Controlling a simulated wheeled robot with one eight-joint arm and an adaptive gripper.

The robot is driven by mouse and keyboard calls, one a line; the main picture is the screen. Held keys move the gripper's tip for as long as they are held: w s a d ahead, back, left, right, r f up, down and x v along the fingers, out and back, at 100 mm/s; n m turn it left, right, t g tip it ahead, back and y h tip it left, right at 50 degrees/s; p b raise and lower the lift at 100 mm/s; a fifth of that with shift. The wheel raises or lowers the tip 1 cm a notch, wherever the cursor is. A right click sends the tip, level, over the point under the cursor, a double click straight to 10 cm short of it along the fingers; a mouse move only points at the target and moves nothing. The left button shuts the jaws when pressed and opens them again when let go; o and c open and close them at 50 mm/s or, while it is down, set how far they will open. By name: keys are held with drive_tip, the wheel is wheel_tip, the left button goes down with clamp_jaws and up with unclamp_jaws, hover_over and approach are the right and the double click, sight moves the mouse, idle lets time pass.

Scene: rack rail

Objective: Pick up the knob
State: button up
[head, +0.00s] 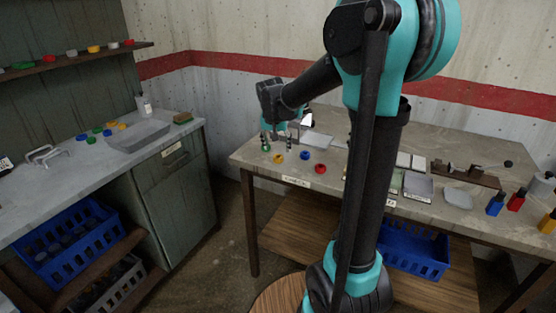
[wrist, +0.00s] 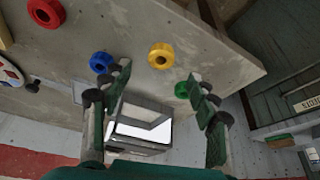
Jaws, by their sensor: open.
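Several round knobs stand on the grey table (head: 232,163): a green knob (head: 266,147), a yellow knob (head: 278,158), a blue knob (head: 305,155) and a red knob (head: 320,169). The wrist view shows the green knob (wrist: 181,89), yellow knob (wrist: 161,56), blue knob (wrist: 102,62) and red knob (wrist: 45,12). My gripper (wrist: 160,78) is open above the table's left end. In the wrist view the yellow knob shows between the fingertips, and the green one is partly behind the right finger. Nothing is held. Which knob is meant cannot be told.
A shiny box (wrist: 143,128) shows between my fingers, near the wall. Grey trays (head: 418,186), red and blue blocks (head: 495,203) and a wooden rack (head: 465,176) stand at the table's right. A left counter (head: 60,181) holds a grey tray (head: 137,136) and more coloured knobs.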

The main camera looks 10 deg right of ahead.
sight(278, 156)
drive_tip(key=shift+x, duration=3.1)
drive_tip(key=shift+w, duration=0.1)
drive_tip(key=shift+c, duration=0.3)
drive_tip(key=c, duration=1.2)
